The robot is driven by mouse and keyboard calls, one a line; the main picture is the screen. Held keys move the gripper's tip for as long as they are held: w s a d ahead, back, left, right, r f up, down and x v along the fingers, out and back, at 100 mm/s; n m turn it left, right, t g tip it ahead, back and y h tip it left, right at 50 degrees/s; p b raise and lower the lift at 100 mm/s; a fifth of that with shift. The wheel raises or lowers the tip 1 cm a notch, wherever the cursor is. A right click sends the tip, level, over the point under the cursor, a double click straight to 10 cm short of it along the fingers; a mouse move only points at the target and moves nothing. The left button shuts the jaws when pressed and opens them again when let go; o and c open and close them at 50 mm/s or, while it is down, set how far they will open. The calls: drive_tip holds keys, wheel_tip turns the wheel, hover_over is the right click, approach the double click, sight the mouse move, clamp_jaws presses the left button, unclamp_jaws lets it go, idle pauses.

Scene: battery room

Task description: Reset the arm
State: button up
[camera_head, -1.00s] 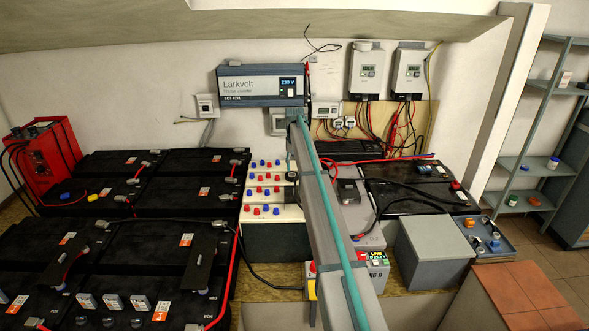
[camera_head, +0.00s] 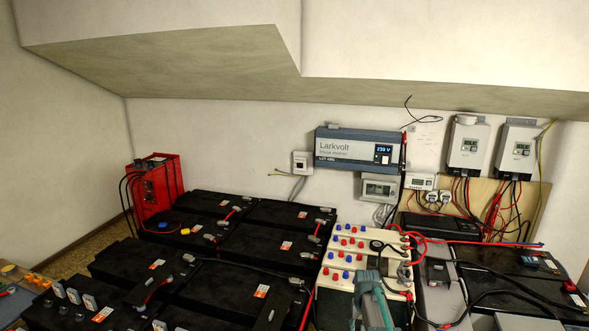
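A teal and grey part of my arm (camera_head: 371,300) shows at the bottom edge, right of centre, in front of the cream panel with red and blue terminals (camera_head: 352,262). My gripper's fingers do not show in the head view, so I cannot see whether they hold anything.
Black batteries (camera_head: 206,281) fill the left and middle floor, with a red unit (camera_head: 158,190) behind them. The Larkvolt inverter (camera_head: 346,152) and two white controllers (camera_head: 467,146) hang on the back wall. Loose cables (camera_head: 500,296) lie at right. A sloped ceiling (camera_head: 200,70) hangs above.

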drive_tip(key=s+a+f+n, duration=0.1)
drive_tip(key=s+a+f, duration=0.2)
drive_tip(key=s, duration=1)
drive_tip(key=s+a+f, duration=0.2)
drive_tip(key=s+a, duration=0.1)
drive_tip(key=s, duration=0.9)
drive_tip(key=s+f+g, duration=0.3)
drive_tip(key=s+f, duration=0.6)
drive_tip(key=s, duration=0.5)
drive_tip(key=s+f+g, duration=0.3)
drive_tip(key=s+f, duration=0.6)
drive_tip(key=s, duration=0.4)
drive_tip(key=shift+s+d+f+g, duration=0.2)
drive_tip(key=shift+s+d+g, duration=0.05)
drive_tip(key=shift+s+g, duration=0.15)
